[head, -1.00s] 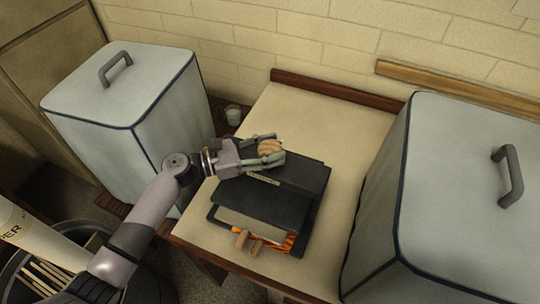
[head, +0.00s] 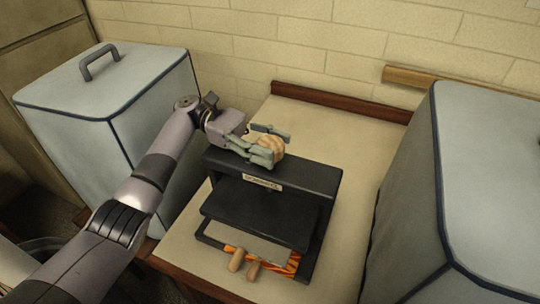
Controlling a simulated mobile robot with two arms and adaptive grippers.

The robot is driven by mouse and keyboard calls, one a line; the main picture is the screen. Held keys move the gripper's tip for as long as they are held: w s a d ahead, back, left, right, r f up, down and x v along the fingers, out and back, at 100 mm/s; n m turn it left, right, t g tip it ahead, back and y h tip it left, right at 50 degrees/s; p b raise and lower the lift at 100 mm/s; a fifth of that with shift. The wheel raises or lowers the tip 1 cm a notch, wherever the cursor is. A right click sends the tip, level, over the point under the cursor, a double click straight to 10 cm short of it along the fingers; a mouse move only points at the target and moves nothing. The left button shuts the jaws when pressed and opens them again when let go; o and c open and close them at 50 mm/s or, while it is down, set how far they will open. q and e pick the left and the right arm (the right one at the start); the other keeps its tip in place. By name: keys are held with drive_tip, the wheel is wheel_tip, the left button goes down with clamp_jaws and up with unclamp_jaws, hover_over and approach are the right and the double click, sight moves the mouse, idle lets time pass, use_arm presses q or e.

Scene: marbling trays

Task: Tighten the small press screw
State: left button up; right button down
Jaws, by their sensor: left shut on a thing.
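The small press (head: 313,178) is a black frame standing on a beige table, with a pale label on its top beam. Its dark upper plate (head: 262,212) sits above a lower bed, with a gap between them. The press screw's knob (head: 271,147) is a round, ribbed, tan piece above the top beam. My left gripper (head: 268,146) reaches in from the left and is shut on the knob, its fingers on either side. The screw's shaft is hidden behind the gripper and beam. My right gripper is not in view.
Orange-patterned sheets (head: 270,258) and two tan handles (head: 244,264) lie at the press's front. Large grey lidded bins stand left (head: 75,125) and right (head: 490,190), close to the table (head: 345,150). A brick wall is behind.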

sight(270, 142)
use_arm(q)
drive_tip(key=shift+m+g+y+b, duration=0.4)
drive_tip(key=shift+m+g+b, duration=0.1)
drive_tip(key=shift+g, duration=0.2)
drive_tip(key=o, duration=1.2)
wheel_tip(270, 142, up, 10)
